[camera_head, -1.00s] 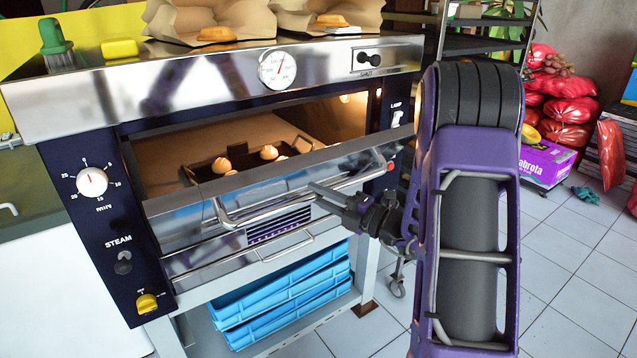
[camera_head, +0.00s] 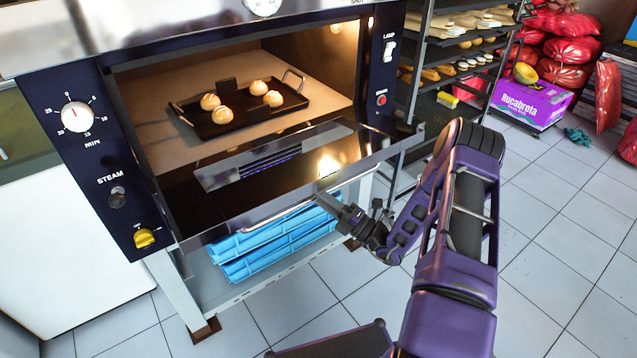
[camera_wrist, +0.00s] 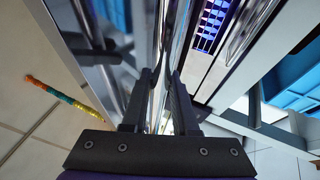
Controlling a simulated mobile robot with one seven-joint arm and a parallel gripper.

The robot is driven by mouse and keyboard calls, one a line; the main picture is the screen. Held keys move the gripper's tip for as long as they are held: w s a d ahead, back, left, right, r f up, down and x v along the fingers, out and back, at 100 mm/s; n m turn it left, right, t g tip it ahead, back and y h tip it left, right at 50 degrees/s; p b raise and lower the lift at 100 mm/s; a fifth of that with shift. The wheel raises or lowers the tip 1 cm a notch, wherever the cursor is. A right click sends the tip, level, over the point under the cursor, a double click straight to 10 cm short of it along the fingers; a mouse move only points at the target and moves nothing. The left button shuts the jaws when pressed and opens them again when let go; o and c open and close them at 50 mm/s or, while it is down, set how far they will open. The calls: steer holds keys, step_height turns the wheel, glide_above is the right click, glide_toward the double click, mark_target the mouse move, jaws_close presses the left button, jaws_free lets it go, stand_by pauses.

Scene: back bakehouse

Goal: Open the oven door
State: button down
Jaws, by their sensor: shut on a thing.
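The oven (camera_head: 120,150) has its door (camera_head: 285,180) swung down, far open and near level, with its dark inner face turned up. The door handle (camera_head: 272,212) is a metal bar along the door's front edge. The exact contact is partly hidden in the head view.
A dark tray (camera_head: 183,117) with several buns sits inside the lit oven. Blue trays (camera_head: 265,262) lie on the shelf below the door. A rack (camera_head: 432,100) stands at right.

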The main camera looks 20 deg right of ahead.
steer(key=shift+w+a+f+n+t+y, duration=0.15)
steer(key=shift+w+f+n+y, duration=0.1)
steer(key=shift+f, duration=0.4)
steer(key=shift+w+d+f+n+t+y, duration=0.15)
steer(key=shift+f+n+y, duration=0.1)
steer(key=shift+f, duration=0.4)
steer(key=shift+a, duration=0.1)
steer(key=c, duration=0.7)
jaws_free()
steer(key=shift+f, duration=0.1)
steer(key=v, duration=1.7)
steer(key=shift+s, duration=0.1)
